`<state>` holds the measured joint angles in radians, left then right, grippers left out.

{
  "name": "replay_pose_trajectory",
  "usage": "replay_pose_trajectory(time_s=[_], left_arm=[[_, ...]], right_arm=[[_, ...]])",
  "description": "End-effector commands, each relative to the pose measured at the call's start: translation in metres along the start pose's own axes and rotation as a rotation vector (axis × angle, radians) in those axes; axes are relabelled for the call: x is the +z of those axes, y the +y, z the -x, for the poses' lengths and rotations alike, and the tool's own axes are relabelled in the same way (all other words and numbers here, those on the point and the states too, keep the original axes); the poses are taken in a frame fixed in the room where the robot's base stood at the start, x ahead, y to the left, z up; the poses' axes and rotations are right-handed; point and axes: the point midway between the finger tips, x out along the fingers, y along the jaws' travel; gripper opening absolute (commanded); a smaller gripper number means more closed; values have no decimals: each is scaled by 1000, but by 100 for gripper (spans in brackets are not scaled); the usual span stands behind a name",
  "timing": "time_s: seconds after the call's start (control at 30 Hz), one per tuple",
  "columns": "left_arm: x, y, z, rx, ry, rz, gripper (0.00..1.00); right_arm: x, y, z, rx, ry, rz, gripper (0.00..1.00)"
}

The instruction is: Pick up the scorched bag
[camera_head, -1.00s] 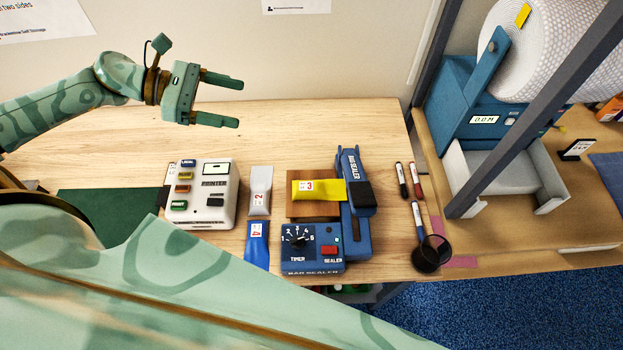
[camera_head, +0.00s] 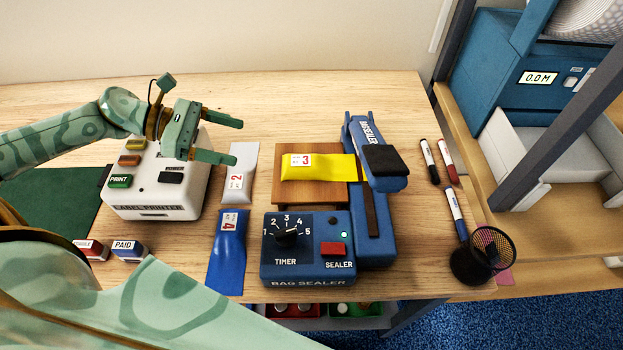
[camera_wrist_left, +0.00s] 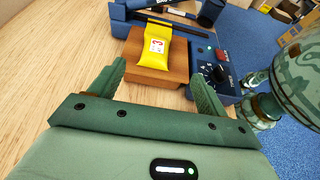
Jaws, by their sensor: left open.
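A yellow bag labelled 3 (camera_head: 318,168) lies on a wooden block (camera_head: 290,195), its right end at the blue bag sealer's arm (camera_head: 368,190). A pale grey bag labelled 2 (camera_head: 239,172) and a blue bag labelled 4 (camera_head: 228,250) lie on the table to its left. I cannot make out scorch marks on any bag. My left gripper (camera_head: 240,140) is open and empty, above the table near the label printer and the grey bag's top. In the left wrist view the yellow bag (camera_wrist_left: 156,46) lies ahead, beyond the open fingers (camera_wrist_left: 158,70).
The label printer (camera_head: 155,190) stands left, with two stamps (camera_head: 128,250) in front. The sealer's control box (camera_head: 308,248) stands before the block. Markers (camera_head: 430,160) and a black mesh cup (camera_head: 490,250) are at right. The back of the table is clear.

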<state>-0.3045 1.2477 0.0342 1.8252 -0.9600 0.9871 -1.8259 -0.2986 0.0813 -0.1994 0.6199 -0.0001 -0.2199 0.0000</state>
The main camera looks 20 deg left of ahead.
Motion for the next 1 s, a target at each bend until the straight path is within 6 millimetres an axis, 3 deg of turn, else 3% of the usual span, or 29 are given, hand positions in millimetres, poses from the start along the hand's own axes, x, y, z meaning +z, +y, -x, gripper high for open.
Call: replay_pose_trajectory(time_s=[0.17,0.5,0.77,1.0], left_arm=[[-8,1,-23,-3,-1,-1,76],[-4,1,-96,-1,-4,0,76],[-6,2,-120,0,-1,0,76],[-10,6,-158,-1,-2,2,76]], right_arm=[[4,-6,-16,-9,-8,-3,36],[10,-8,-28,-12,-18,-2,36],[11,-4,-29,-8,-20,0,36],[11,-3,-30,-6,-20,1,36]])
